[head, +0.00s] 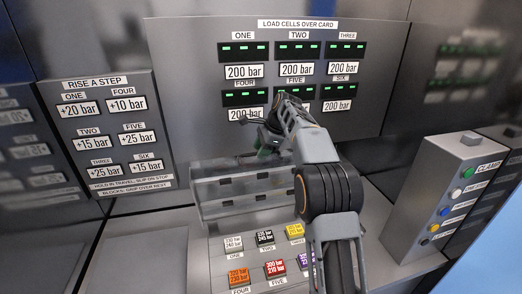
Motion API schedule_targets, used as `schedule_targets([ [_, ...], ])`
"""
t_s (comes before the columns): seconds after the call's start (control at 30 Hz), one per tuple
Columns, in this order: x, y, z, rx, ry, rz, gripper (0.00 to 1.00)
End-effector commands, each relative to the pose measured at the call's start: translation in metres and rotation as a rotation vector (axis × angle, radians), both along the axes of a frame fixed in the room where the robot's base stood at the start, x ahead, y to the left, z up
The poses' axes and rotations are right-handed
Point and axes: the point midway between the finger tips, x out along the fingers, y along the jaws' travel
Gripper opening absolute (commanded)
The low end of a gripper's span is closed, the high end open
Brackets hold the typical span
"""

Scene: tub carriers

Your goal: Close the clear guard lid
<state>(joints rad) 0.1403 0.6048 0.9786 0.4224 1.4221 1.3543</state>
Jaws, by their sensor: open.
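The clear guard lid (225,196) is a see-through panel that stands raised behind the coloured keys on the sloping console. Its right part is hidden behind my arm. My gripper (256,136) is open, above the lid's top edge in the picture and in front of the load cell panel. Whether it touches the lid cannot be told. The keys below the lid are uncovered: white, black and yellow in the back row, orange (238,277), red (274,269) and purple in the front row.
The load cell panel (190,60) stands behind, with displays reading 200 bar. A grey clamp box (440,200) with several coloured buttons stands at the right. A rise-a-step chart (110,130) is at the left. The bench left of the console is clear.

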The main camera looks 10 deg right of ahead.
Motion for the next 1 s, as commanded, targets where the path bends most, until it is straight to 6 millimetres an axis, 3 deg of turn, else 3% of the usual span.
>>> schedule_targets([
  [0.3, 0.0003, 0.0004, -0.0012, 0.0, 0.0, 0.0, 0.39],
  [0.7, 0.0002, 0.0005, -0.0011, 0.0, 0.0, 0.0, 0.01],
  [1.0, 0.0001, 0.0005, -0.0011, 0.0, 0.001, 0.001, 0.0],
])
